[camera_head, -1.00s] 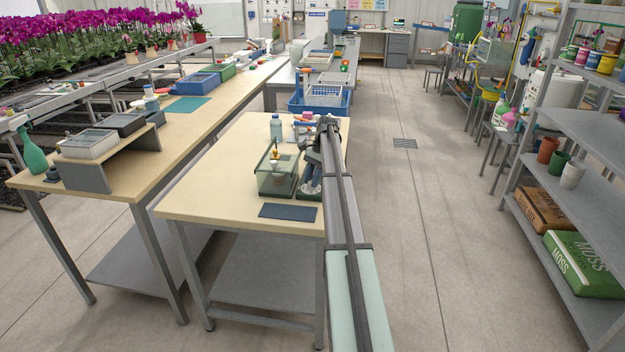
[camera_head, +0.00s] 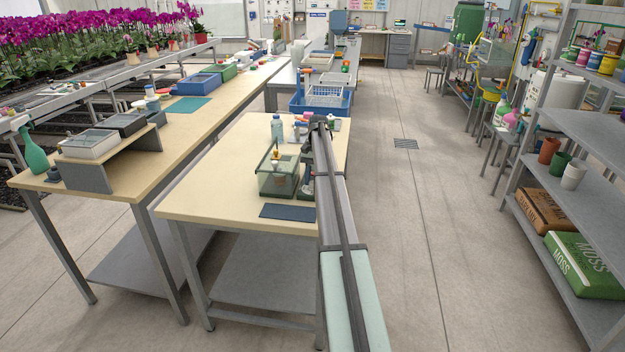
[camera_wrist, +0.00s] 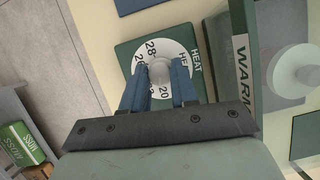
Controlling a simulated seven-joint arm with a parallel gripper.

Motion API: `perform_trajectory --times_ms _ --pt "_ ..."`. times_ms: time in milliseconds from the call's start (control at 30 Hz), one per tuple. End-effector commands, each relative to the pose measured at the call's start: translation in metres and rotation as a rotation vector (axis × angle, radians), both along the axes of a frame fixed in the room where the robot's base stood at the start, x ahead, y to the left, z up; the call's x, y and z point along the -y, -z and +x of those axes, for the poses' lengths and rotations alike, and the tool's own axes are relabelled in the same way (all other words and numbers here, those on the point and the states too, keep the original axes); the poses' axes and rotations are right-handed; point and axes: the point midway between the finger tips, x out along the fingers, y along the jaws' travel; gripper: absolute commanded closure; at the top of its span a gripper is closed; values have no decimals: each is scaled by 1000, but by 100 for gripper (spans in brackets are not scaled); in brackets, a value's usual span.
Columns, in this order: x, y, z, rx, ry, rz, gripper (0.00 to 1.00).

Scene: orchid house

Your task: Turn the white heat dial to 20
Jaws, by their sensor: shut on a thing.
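The white heat dial (camera_wrist: 150,50) shows in the wrist view on a dark green base (camera_wrist: 126,48), with numbers such as 28 and 20 around it and the word HEAT at its right edge. My gripper (camera_wrist: 160,78) is shut on the dial's pale round knob (camera_wrist: 162,71), one blue finger on each side. The 20 is beside the right finger. Some of the other numbers are hidden by the fingers.
A clear green-framed box (camera_head: 278,178) stands just left of my arm on the wooden table (camera_head: 200,195); its WARM label (camera_wrist: 242,72) shows in the wrist view. A dark blue mat (camera_head: 287,212) lies in front. A bottle (camera_head: 277,128) stands behind the box.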

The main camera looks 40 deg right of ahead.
Motion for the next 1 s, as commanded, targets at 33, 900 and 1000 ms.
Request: perform_trajectory --times_ms 33,900,1000 --pt "0 1 0 2 -1 -1 100" --pt "0 0 0 0 16 0 47" --pt "1 0 -1 -2 53 0 47"
